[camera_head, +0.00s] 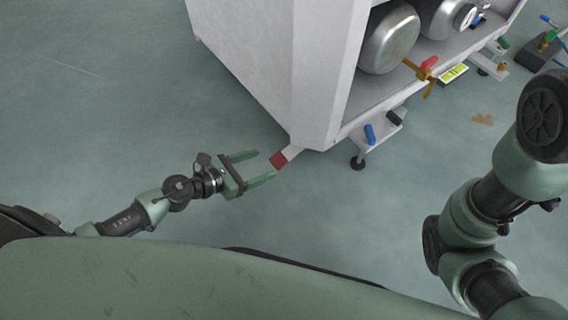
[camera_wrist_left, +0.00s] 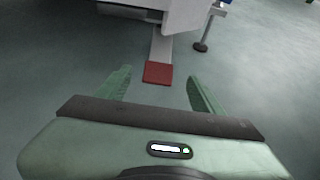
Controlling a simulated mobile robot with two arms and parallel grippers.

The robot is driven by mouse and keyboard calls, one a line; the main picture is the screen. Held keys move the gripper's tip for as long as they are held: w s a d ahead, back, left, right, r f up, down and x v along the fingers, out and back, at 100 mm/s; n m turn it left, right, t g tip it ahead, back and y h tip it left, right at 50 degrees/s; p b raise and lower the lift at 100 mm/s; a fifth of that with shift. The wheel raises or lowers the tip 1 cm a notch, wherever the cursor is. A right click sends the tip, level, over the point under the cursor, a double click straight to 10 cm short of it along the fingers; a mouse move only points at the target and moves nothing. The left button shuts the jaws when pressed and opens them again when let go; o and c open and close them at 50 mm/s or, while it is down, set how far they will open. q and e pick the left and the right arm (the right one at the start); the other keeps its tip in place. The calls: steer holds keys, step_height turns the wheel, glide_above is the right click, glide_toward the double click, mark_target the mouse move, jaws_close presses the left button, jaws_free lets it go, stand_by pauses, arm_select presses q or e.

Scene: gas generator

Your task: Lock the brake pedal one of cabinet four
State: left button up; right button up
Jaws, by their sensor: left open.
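A brake pedal with a red pad (camera_head: 278,160) sticks out on a pale bar from under the near corner of the white cabinet (camera_head: 322,75). My left gripper (camera_head: 264,165) is open and empty, with its green fingers pointing at the pad. In the left wrist view the red pad (camera_wrist_left: 158,73) lies ahead, between the lines of the two fingers (camera_wrist_left: 158,85), and looks clear of both. The pedal's far end is hidden under the cabinet. My right arm shows at the right, but its gripper is out of view.
The cabinet's open side holds metal tanks (camera_head: 388,38) and a brass valve with a red handle (camera_head: 426,68). Blue and black levers (camera_head: 370,134) sit low on its side by a caster (camera_head: 357,163). Other equipment (camera_head: 542,45) stands at the upper right. The floor around the pedal is clear.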

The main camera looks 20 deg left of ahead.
mark_target(282, 157)
arm_select(q)
steer(key=x, duration=0.7)
steer(key=shift+w+f+b, duration=0.2)
steer(key=shift+w+b, duration=0.05)
steer(key=shift+b, duration=0.1)
steer(key=shift+d, duration=0.1)
